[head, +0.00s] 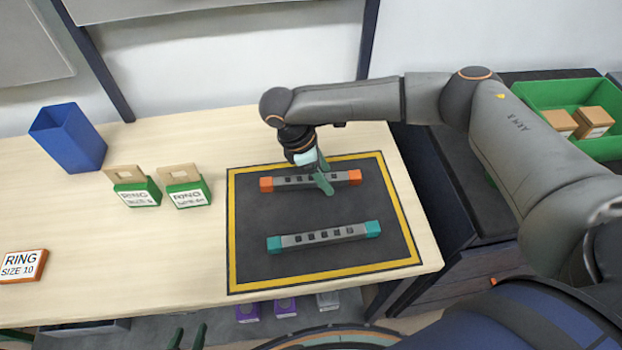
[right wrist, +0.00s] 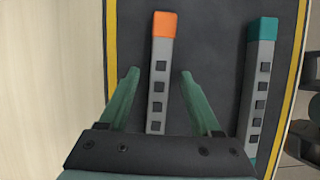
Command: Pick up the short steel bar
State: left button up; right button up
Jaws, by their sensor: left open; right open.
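Two grey steel bars with dark square holes lie on the black mat (head: 330,212). One bar has orange ends (head: 295,182) and lies farther back; the other has teal ends (head: 325,236) and lies nearer. The orange-ended bar looks slightly shorter, but the frames do not settle which is the short one. My right gripper (head: 323,182) is open over the orange-ended bar. In the right wrist view its fingers (right wrist: 159,75) stand on either side of that bar (right wrist: 158,85), with gaps showing; the teal-ended bar (right wrist: 256,95) is to the right. My left gripper (head: 187,338) is open at the bottom edge, away from the bars.
The mat has a yellow border on a wooden table (head: 120,250). A blue bin (head: 68,138), two green holders with ring labels (head: 137,192) (head: 188,192) and an orange ring sign (head: 23,266) stand left. A green crate (head: 545,95) with boxes is at the right.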

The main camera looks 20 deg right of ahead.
jog(key=shift+c, duration=0.3)
grip_shut()
dwell(0.4)
